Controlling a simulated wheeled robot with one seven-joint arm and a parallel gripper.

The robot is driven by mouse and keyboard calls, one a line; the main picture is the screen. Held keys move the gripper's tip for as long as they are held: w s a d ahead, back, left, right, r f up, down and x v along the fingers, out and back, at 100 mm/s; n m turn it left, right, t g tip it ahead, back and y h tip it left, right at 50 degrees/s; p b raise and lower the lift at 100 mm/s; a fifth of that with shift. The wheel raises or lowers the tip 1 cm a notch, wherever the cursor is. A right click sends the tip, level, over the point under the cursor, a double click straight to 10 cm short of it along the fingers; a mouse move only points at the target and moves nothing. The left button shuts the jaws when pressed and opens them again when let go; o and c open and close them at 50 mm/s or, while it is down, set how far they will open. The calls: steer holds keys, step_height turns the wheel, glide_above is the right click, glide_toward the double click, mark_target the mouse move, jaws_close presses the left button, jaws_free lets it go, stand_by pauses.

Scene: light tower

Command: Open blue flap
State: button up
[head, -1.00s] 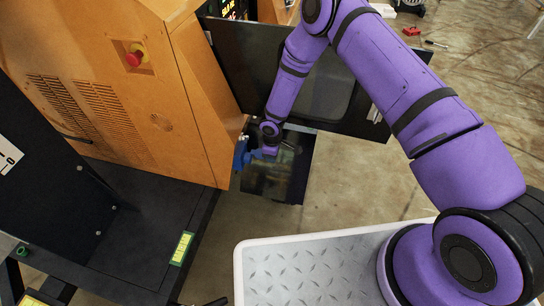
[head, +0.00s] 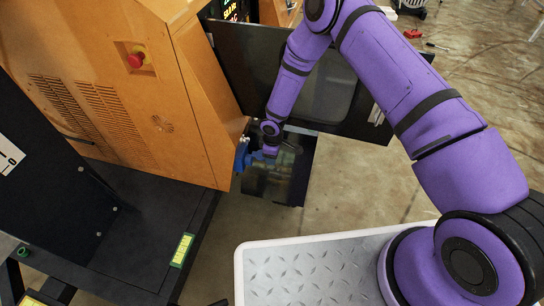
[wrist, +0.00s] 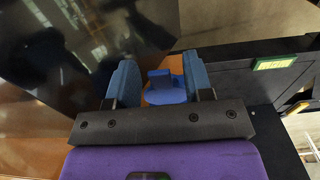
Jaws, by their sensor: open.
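The blue flap (wrist: 166,88) shows in the wrist view as a small blue piece with a raised tab, in front of an orange surface. It lies between the two blue fingers of my gripper (wrist: 160,72), with a visible gap on each side. The fingers are open. In the head view my gripper (head: 258,155) is at the lower right edge of the orange machine (head: 170,110). Blue parts there overlap, and I cannot separate the flap from my fingers.
A dark panel (head: 310,90) stands open beside the machine, behind my forearm. A dark glossy panel (head: 285,185) lies just below my gripper. The machine's black base (head: 130,235) carries a green-yellow label (head: 182,250).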

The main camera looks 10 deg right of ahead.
step_height(320, 180, up, 10)
steer(key=shift+f, duration=0.1)
stand_by(0.7)
